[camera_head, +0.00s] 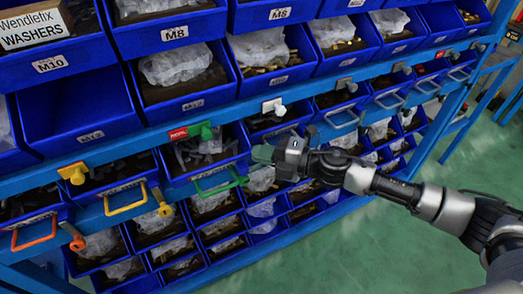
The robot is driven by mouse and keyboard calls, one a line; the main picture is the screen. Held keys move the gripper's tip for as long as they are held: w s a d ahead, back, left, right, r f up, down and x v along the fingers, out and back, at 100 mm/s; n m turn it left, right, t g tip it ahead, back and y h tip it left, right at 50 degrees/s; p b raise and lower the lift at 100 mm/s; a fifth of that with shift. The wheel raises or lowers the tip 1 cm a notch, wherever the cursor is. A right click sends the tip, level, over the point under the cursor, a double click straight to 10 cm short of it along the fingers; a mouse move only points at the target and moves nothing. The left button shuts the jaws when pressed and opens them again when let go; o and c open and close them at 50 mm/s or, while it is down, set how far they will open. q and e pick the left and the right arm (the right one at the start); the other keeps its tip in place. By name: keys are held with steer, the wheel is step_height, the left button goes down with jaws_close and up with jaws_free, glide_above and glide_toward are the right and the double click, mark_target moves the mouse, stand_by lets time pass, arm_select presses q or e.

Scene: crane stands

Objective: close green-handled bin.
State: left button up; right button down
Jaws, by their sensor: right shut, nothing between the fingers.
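The green-handled bin (183,178) is a blue bin in the row under the blue rail, left of the picture's middle. Its green handle (222,185) is on its front. The bin stands open enough that I see dark parts and pale bags inside it. My right gripper (262,153) comes in from the right and is shut and empty. Its tips are just right of the bin's front and above the right end of the green handle. I cannot tell whether they touch the bin. My left gripper is not in view.
A yellow-handled bin (126,205) and an orange-handled bin (35,236) lie to the left. Green floor (400,240) is free at right.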

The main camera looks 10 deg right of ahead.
stand_by(0.3)
steer(key=w, duration=0.1)
steer(key=w+a, duration=0.1)
steer(key=shift+w, duration=0.4)
steer(key=shift+s+d+p, duration=0.1)
steer(key=shift+s+p, duration=0.05)
steer(key=shift+p, duration=0.2)
